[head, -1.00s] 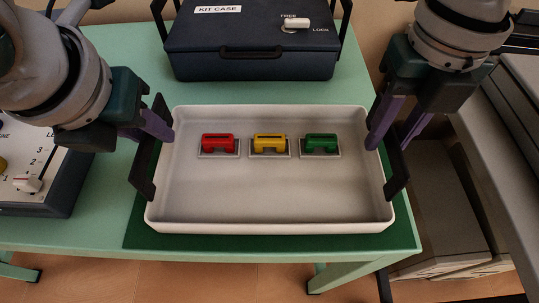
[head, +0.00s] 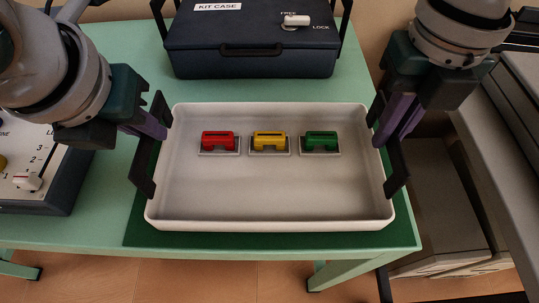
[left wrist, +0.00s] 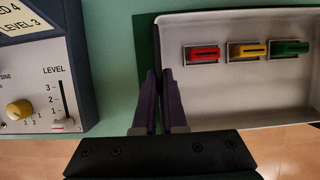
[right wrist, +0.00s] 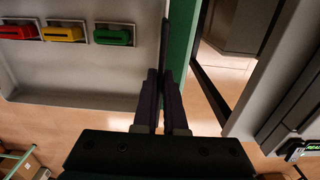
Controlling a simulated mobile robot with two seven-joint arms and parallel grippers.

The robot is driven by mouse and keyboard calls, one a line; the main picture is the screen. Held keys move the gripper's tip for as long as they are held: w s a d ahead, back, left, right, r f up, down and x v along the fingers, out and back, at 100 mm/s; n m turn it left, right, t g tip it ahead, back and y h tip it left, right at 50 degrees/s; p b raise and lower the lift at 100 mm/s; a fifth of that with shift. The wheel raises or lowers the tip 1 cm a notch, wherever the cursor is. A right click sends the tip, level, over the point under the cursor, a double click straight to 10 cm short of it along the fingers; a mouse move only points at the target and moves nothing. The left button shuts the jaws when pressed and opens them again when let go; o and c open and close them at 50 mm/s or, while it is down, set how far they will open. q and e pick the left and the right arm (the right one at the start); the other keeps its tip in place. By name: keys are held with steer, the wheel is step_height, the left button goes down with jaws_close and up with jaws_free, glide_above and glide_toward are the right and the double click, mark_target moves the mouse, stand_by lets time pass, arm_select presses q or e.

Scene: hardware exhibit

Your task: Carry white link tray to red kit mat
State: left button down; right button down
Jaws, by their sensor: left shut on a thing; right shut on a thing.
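The white link tray (head: 270,192) lies level over a dark green mat (head: 290,241) at the table's front; whether it touches the mat is unclear. It holds a red link (head: 217,140), a yellow link (head: 269,140) and a green link (head: 320,140), each on a small grey base. My left gripper (head: 160,132) is shut on the tray's dark left handle (head: 143,172); it also shows in the left wrist view (left wrist: 160,76). My right gripper (head: 381,140) is shut on the dark right handle (head: 397,172), also in the right wrist view (right wrist: 162,76). No red mat is in view.
A dark blue kit case (head: 250,50) stands behind the tray. A control box (head: 35,178) with a slider stands on the left of the pale green table (head: 120,60). Grey equipment (head: 440,205) stands to the right, beyond the table edge.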

arm_select(q)
steer(key=shift+r, duration=0.15)
arm_select(e)
steer(key=shift+r, duration=0.15)
stand_by(0.5)
